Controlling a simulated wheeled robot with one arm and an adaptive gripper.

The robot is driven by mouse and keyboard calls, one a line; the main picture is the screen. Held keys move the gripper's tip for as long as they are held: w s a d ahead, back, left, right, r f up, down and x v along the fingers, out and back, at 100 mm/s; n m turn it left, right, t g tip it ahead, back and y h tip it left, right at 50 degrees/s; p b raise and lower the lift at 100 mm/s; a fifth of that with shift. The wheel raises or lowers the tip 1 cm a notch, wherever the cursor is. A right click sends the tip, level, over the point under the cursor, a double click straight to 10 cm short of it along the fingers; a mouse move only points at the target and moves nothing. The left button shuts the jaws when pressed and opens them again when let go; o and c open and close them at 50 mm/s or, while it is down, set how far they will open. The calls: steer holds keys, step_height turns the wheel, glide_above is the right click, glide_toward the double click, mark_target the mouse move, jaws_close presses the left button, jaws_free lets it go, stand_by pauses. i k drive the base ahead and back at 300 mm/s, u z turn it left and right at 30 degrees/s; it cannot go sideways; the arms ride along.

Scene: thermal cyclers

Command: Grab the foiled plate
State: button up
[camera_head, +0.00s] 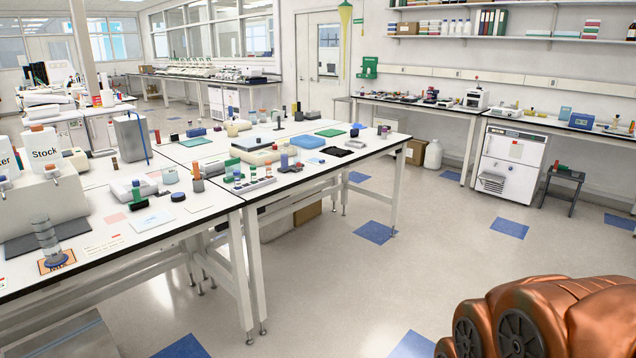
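I cannot make out a foiled plate in this view. Many small items stand on the white lab table (215,208), too small to tell apart with certainty. Among them are a flat blue item (308,142), a flat dark item (337,152) and a flat green item (330,132). My gripper is not in view; only a copper-coloured part of my arm shows at the bottom right.
A wall bench (420,104) with equipment runs along the right side. A white under-bench machine (508,165) and a small dark stool (563,178) stand there. The floor (380,275) between the tables and the wall bench is clear.

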mark_target(355, 143)
steer(key=z, duration=0.25)
steer(key=i, duration=2.2)
steer(key=u, duration=0.2)
steer(key=i, duration=2.6)
steer(key=u, duration=0.45)
